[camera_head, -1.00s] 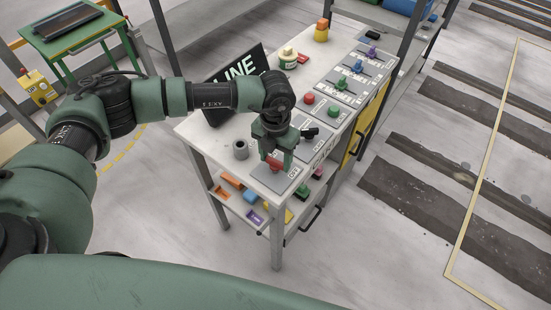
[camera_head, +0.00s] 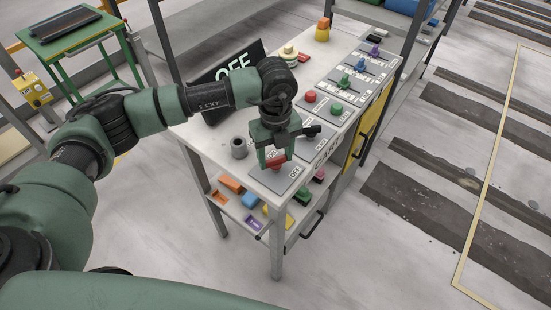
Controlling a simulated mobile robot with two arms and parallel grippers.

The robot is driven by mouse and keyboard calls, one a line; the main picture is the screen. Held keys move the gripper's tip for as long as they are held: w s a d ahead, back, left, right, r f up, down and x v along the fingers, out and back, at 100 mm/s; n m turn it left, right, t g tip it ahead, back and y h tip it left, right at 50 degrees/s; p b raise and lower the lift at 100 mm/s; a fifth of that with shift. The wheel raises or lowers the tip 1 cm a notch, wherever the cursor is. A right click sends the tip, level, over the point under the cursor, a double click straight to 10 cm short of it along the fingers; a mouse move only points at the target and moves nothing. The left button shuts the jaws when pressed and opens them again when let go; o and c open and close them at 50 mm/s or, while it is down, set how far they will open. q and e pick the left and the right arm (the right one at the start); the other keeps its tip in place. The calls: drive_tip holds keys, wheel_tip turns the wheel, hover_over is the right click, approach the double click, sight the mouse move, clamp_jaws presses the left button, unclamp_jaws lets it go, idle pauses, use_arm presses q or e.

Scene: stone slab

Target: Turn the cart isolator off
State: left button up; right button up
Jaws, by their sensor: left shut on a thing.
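The cart isolator is a red handle (camera_head: 276,163) on a grey labelled plate (camera_head: 291,181) at the near corner of the white cart top (camera_head: 262,187). My left gripper (camera_head: 275,158) points down over it and is shut on the red handle. The fingers hide part of the handle. A black sign (camera_head: 213,107) on the cart top shows white letters reading OFF, partly hidden by my arm. My right gripper is not in view.
A black lever (camera_head: 312,131) stands just beyond the gripper. Red (camera_head: 310,96) and green (camera_head: 336,108) buttons and several sliders with coloured knobs sit farther back. A grey ring (camera_head: 239,148) stands to the left. Coloured blocks lie on the lower shelf (camera_head: 232,203).

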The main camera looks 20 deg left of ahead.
sight(275, 158)
use_arm(q)
drive_tip(key=n+b, duration=0.1)
drive_tip(key=n, duration=0.2)
drive_tip(key=shift+w+n, duration=0.1)
drive_tip(key=shift+n, duration=0.2)
drive_tip(key=shift+r+n+b, duration=0.1)
drive_tip(key=shift+n+b, duration=0.2)
drive_tip(key=shift+n, duration=0.8)
drive_tip(key=o, duration=1.4)
wheel_tip(275, 158, up, 8)
drive_tip(key=shift+f+b, duration=0.1)
drive_tip(key=shift+b, duration=0.8)
